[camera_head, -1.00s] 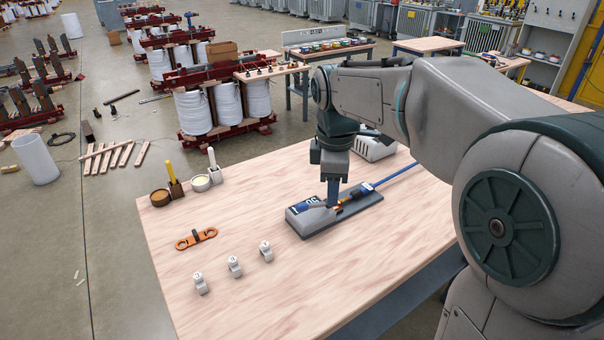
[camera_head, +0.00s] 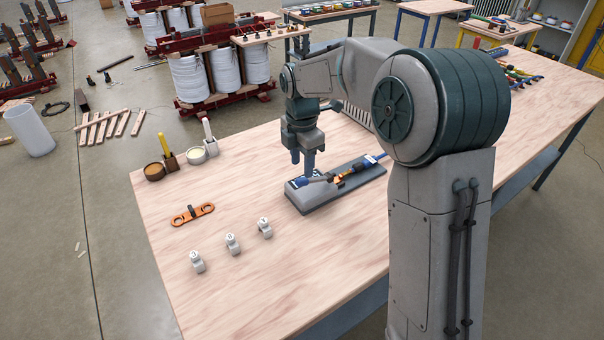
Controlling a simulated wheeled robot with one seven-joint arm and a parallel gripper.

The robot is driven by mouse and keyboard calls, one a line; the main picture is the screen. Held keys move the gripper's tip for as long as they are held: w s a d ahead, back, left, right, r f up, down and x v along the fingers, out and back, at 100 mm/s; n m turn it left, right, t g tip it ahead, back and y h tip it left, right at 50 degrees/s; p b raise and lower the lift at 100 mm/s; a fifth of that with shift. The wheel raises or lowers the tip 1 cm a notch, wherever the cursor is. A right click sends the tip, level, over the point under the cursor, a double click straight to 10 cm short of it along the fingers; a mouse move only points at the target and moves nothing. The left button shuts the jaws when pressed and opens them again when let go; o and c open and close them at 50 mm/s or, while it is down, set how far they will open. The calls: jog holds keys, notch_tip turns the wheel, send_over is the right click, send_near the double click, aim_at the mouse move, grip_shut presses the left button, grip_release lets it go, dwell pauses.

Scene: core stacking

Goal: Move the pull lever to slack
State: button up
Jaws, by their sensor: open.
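The pull-lever device (camera_head: 318,201) is a long grey block lying on the wooden table, with a blue label at its left end. On top are a dark lever-like bar (camera_head: 321,179), a small orange part and a blue piece (camera_head: 362,166) toward the right end. My gripper (camera_head: 303,171) points down over the left part of the device with its two blue-grey fingers apart. One finger comes down close to the bar; I cannot tell if it touches. The fingers partly hide the device's far side.
The table's front is clear.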

aim_at(303, 178)
jog(key=shift+f, duration=2.3)
grip_shut()
jog(key=shift+d+r, duration=0.1)
